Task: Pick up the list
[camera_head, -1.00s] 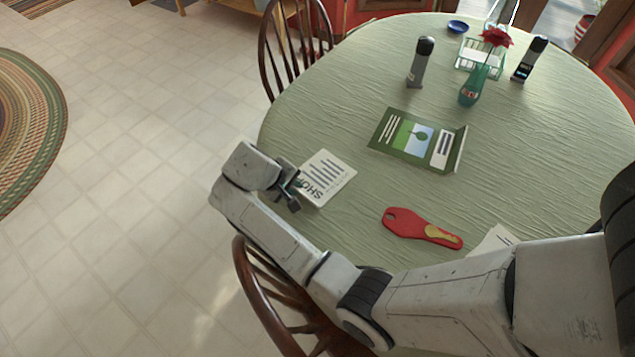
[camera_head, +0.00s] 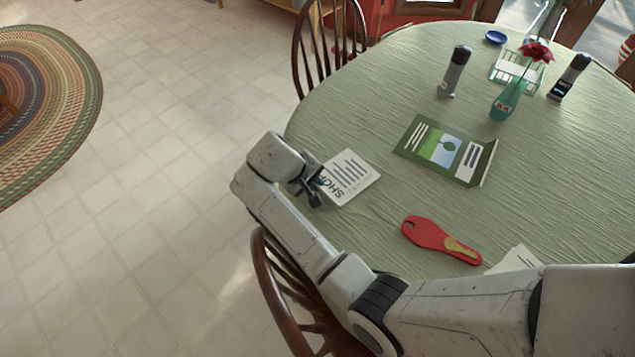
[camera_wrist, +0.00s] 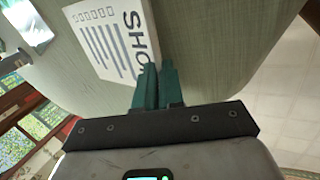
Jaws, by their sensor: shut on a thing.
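The list (camera_head: 348,178) is a white sheet with dark lines and large letters beginning "SHO". It is at the left edge of the round table, and it also shows in the wrist view (camera_wrist: 104,42). My gripper (camera_head: 314,185) is at the list's left edge. In the wrist view my gripper (camera_wrist: 157,72) has its two teal fingers close together, shut on the lettered edge of the list. The fingers hide a little of that edge. I cannot tell whether the list is clear of the cloth.
The table (camera_head: 370,240) has a green cloth. A green brochure (camera_head: 445,150), a red insole-like object (camera_head: 440,240) and white papers (camera_head: 517,260) lie right of the list. A vase (camera_head: 507,100) stands farther back. Wooden chairs (camera_head: 283,290) flank the table's left side.

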